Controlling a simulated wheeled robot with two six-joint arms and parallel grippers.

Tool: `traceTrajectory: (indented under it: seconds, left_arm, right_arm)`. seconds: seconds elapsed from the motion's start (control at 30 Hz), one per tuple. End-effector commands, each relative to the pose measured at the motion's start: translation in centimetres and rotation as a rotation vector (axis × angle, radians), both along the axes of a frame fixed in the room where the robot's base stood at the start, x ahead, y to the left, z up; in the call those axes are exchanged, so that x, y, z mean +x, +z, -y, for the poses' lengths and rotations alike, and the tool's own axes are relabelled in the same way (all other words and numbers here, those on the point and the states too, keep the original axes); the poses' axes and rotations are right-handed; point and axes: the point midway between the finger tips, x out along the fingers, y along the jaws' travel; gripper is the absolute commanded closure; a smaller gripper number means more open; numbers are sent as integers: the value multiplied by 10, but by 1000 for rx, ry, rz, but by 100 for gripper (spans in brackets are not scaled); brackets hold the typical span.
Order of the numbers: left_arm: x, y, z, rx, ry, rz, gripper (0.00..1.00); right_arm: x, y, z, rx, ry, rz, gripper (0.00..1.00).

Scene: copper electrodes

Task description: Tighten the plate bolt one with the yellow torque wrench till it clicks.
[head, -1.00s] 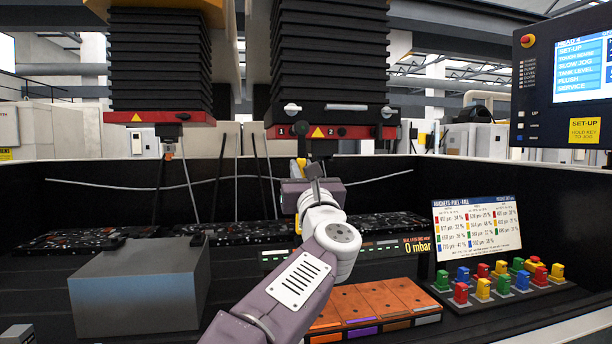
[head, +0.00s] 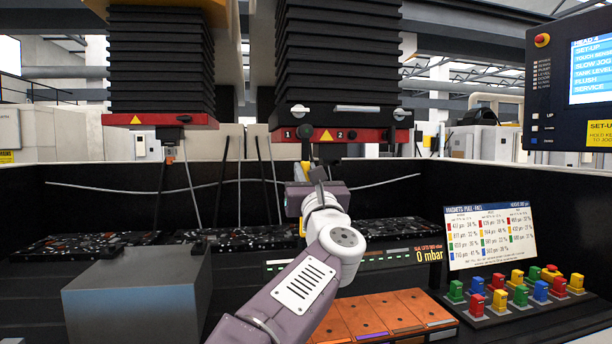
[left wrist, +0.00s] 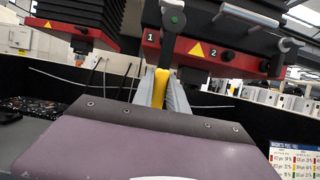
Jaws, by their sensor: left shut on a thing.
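The yellow torque wrench (left wrist: 160,90) stands almost upright in the left wrist view. My left gripper (left wrist: 163,98) is shut on its yellow handle, with a grey finger on each side. The wrench's dark head (left wrist: 174,19) is in front of the red plate (left wrist: 232,56), just right of the label 1. In the head view the wrench (head: 305,150) rises from my left gripper (head: 304,173) to the red plate (head: 345,135), between labels 1 and 2. Plate bolt one cannot be made out; the wrench head covers that spot. Contact with it cannot be told. My right gripper is out of view.
A grey block (head: 135,290) stands at the lower left. Orange copper plates (head: 390,312) lie below my arm. Coloured holders (head: 515,290) and a chart (head: 490,235) are at the right. A second red plate (head: 160,120) hangs at the left. A control panel (head: 570,85) stands upper right.

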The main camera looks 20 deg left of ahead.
Motion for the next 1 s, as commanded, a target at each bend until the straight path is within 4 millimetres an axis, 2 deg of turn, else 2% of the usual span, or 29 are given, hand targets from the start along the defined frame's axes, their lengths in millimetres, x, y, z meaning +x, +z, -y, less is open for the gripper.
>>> traceTrajectory:
  seconds: [1.0]
  left_arm:
    - [-1, -4, 0, -1, 0, -3, 100]
  right_arm:
    - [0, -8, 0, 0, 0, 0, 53]
